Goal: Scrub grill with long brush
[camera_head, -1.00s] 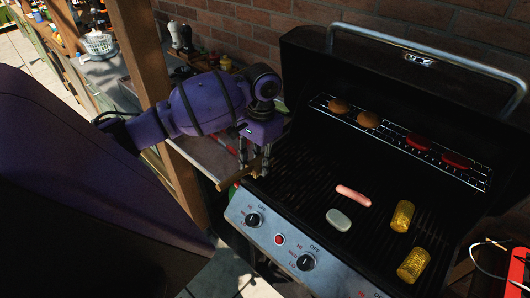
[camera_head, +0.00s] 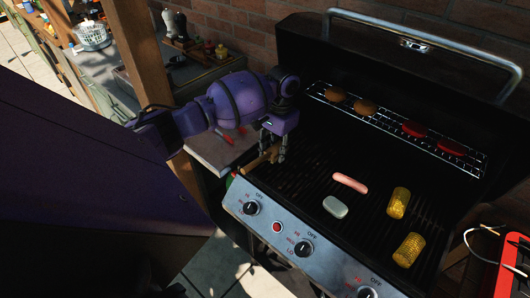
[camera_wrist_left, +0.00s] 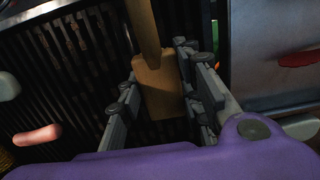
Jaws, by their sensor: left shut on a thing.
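My left gripper (camera_head: 272,150) is shut on the long brush (camera_head: 255,163), over the left end of the grill. In the left wrist view the brush (camera_wrist_left: 157,88) shows as a tan wooden block with a handle, between the two grey fingers (camera_wrist_left: 160,95). Its bristles are hidden. The grill grate (camera_head: 320,165) is black, with brownish marks on its bars at the left. I cannot tell whether the brush touches the grate. My right gripper is not in view.
A sausage (camera_head: 350,183), a pale green slab (camera_head: 335,207) and two corn pieces (camera_head: 398,203) lie on the grate. A raised rack (camera_head: 385,124) holds buns and red patties. The knob panel (camera_head: 295,240) runs along the front. A side shelf (camera_head: 215,152) stands left.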

